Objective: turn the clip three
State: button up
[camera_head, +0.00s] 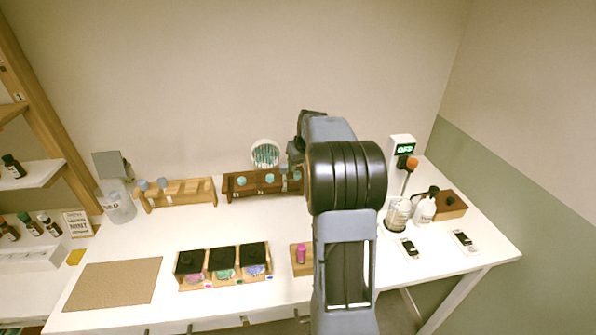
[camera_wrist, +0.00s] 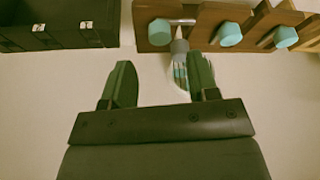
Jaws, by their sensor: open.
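My gripper (camera_wrist: 161,80) is open and empty, with its two dark green fingers apart in the wrist view. In the head view my own arm hides the fingers. A dark brown rack (camera_head: 228,191) stands by the back wall with several teal-capped pieces (camera_head: 241,180). In the wrist view the rack (camera_wrist: 200,14) lies beyond the fingertips, with teal caps (camera_wrist: 230,34) along it. A grey-tipped piece (camera_wrist: 179,46) is beyond the fingers, apart from them. Small silver clips (camera_wrist: 86,26) sit on a dark box (camera_wrist: 55,12) at upper left. I cannot tell which is clip three.
A light wood rack (camera_head: 180,194) stands left of the dark rack. A front tray (camera_head: 224,282) holds black-lidded boxes. Nearby are a pink piece (camera_head: 301,254) and a cork mat (camera_head: 115,283). Bottles (camera_head: 424,210) and a green display (camera_head: 404,148) stand right. The table's middle is mostly clear.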

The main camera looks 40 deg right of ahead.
aim_at(298, 173)
jog(key=shift+p+x, duration=0.4)
jog(key=shift+x, duration=2.35)
jog(key=c, duration=0.9)
